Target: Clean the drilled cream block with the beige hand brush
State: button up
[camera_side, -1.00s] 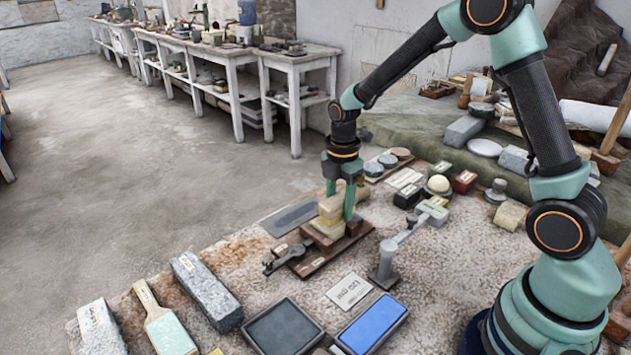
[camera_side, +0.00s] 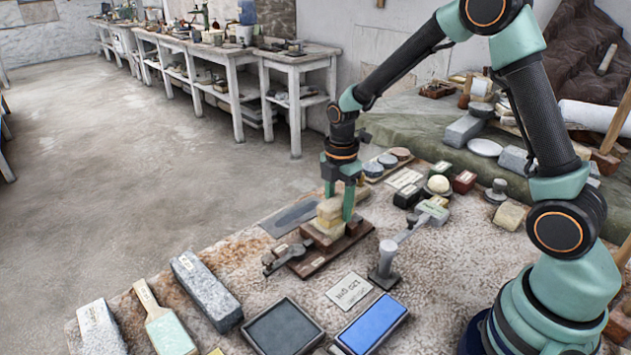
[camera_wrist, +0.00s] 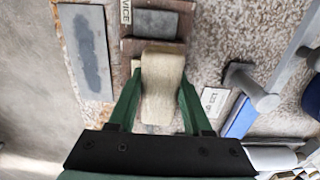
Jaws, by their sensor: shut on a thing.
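My gripper (camera_side: 338,203) is shut on the beige hand brush (camera_side: 336,208). In the wrist view the brush (camera_wrist: 163,80) lies lengthwise between the two green fingers (camera_wrist: 161,90), its long back facing the camera. The drilled cream block (camera_side: 327,225) is directly under the brush in the side view, held low in a dark brown wooden vice (camera_side: 318,262). The brush looks to be on or just above the block; the contact is hidden. In the wrist view the brush covers the block, and its drilled holes do not show.
A grey slab (camera_side: 291,217) lies left of the vice. A grey metal stand (camera_side: 384,268) rises close to its right. A labelled card (camera_side: 349,290), a blue tray (camera_side: 372,323) and a dark tray (camera_side: 283,328) lie in front. Several small blocks and discs stand behind.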

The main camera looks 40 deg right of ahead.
jog(key=shift+f, duration=0.5)
jog(key=shift+a, duration=1.1)
jog(key=shift+d, duration=0.1)
jog(key=shift+d, duration=2.15)
jog(key=shift+a, duration=2.25)
